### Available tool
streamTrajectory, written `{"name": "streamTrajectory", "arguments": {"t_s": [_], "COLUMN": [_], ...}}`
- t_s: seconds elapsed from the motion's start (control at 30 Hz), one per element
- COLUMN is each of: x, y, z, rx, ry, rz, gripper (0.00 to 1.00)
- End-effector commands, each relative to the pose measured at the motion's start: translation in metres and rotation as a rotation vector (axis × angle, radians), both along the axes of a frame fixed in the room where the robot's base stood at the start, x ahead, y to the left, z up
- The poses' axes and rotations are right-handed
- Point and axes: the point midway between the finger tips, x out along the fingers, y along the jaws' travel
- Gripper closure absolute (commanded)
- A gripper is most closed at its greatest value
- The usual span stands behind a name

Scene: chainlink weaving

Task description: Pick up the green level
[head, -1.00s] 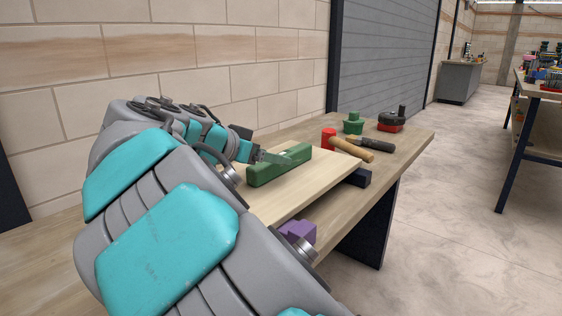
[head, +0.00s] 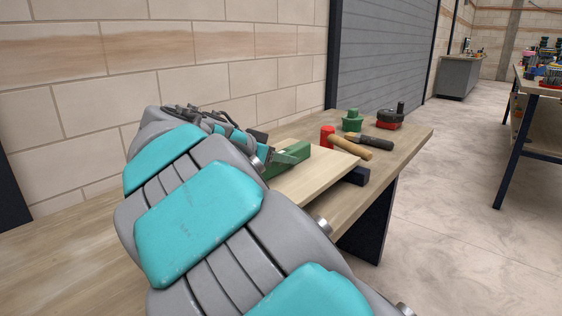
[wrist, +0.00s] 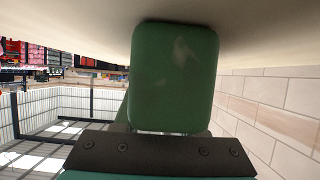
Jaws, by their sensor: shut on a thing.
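The green level (head: 298,151) is a block at the far edge of a light wooden board on the workbench. My gripper (head: 286,157) is at the level in the head view, with a metal finger against it, and is shut on it. My arm hides the level's near left part. In the wrist view the level (wrist: 174,80) fills the middle, right in front of the gripper mount, beside a pale surface. I cannot tell whether it touches the board or is slightly raised.
The wooden board (head: 310,178) lies on the workbench (head: 395,160). Beyond it are a red-headed hammer (head: 350,147), a dark-handled tool (head: 375,142), a green piece (head: 352,121) and a red and black tool (head: 390,121). A dark block (head: 356,176) sits by the board. A brick wall (head: 200,60) stands left.

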Motion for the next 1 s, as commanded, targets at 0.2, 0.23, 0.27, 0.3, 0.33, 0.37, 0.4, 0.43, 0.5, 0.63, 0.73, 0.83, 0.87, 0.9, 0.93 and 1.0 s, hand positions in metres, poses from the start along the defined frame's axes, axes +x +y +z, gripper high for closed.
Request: {"name": "streamTrajectory", "arguments": {"t_s": [0.2, 0.23, 0.27, 0.3, 0.33, 0.37, 0.4, 0.43, 0.5, 0.63, 0.73, 0.83, 0.87, 0.9, 0.93, 1.0], "x": [0.000, 0.000, 0.000, 0.000, 0.000, 0.000, 0.000, 0.000, 0.000, 0.000, 0.000, -0.001, -0.001, -0.002, -0.002, -0.004], "y": [0.000, 0.000, 0.000, 0.000, 0.000, 0.000, 0.000, 0.000, 0.000, 0.000, 0.000, -0.001, -0.002, -0.003, -0.004, -0.006], "z": [0.000, 0.000, 0.000, 0.000, 0.000, 0.000, 0.000, 0.000, 0.000, 0.000, 0.002, 0.006, 0.008, 0.012, 0.015, 0.025], "rx": [0.000, 0.000, 0.000, 0.000, 0.000, 0.000, 0.000, 0.000, 0.000, 0.000, 0.000, 0.000, 0.000, 0.000, 0.000, 0.001], "ry": [0.000, 0.000, 0.000, 0.000, 0.000, 0.000, 0.000, 0.000, 0.000, 0.000, 0.000, -0.001, -0.001, -0.001, -0.001, -0.004], "rz": [0.000, 0.000, 0.000, 0.000, 0.000, 0.000, 0.000, 0.000, 0.000, 0.000, 0.000, 0.000, 0.000, 0.000, 0.000, 0.000], "gripper": [0.95, 0.98, 1.00, 1.00, 1.00, 1.00, 1.00, 1.00, 1.00, 1.00, 1.00, 1.00, 1.00, 1.00, 1.00, 1.00]}}
